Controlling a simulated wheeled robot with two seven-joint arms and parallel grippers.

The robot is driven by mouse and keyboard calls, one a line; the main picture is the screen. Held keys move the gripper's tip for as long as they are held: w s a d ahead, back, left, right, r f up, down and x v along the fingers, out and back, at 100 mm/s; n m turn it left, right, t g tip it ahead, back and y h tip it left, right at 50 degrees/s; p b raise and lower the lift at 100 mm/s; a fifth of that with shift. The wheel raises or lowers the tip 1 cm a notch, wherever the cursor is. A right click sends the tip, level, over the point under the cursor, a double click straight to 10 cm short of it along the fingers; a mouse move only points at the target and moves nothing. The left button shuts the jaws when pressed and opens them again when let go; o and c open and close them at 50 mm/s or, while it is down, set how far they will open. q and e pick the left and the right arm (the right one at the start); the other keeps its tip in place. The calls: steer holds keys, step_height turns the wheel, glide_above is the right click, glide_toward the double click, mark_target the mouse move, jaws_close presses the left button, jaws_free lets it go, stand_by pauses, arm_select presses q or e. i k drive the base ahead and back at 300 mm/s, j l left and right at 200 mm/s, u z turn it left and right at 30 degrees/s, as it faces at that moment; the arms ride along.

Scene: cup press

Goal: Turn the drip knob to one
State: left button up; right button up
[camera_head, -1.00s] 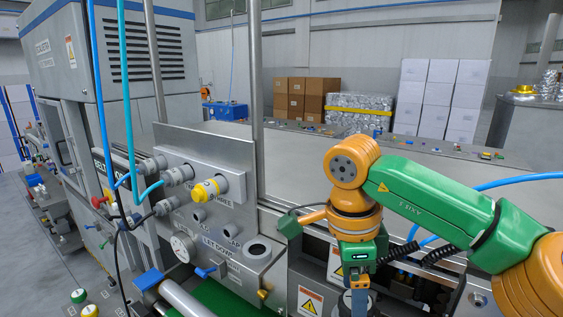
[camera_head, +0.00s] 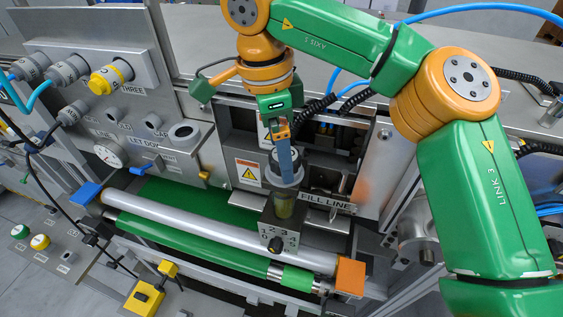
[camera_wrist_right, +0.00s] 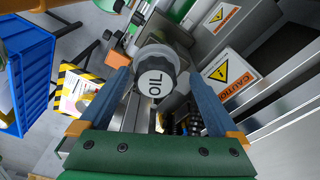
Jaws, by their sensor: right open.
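A small dark knob (camera_head: 275,244) is on the front of a grey block (camera_head: 290,237) with numerals above it; I cannot tell its exact setting. An oil cup (camera_head: 284,208) with a yellowish glass stands on that block, by a FILL LINE plate (camera_head: 325,203). My right gripper (camera_head: 285,177) points down at the cup's top. In the right wrist view, its blue fingers (camera_wrist_right: 160,73) are open, one on each side of the round cap marked OIL (camera_wrist_right: 155,84), with visible gaps. The knob is not clear in that view. My left gripper is not in view.
A long grey roller (camera_head: 200,222) over a green belt (camera_head: 160,195) runs below the cup. An orange block (camera_head: 350,276) is at its right end. A valve panel with a yellow knob (camera_head: 104,79) stands at the left. A blue crate (camera_wrist_right: 28,70) is beside the wrist.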

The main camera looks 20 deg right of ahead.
mark_target(276, 245)
steer(key=k+j, duration=0.1)
steer(key=j, duration=0.65)
steer(key=k+j, duration=0.1)
steer(key=j, duration=0.65)
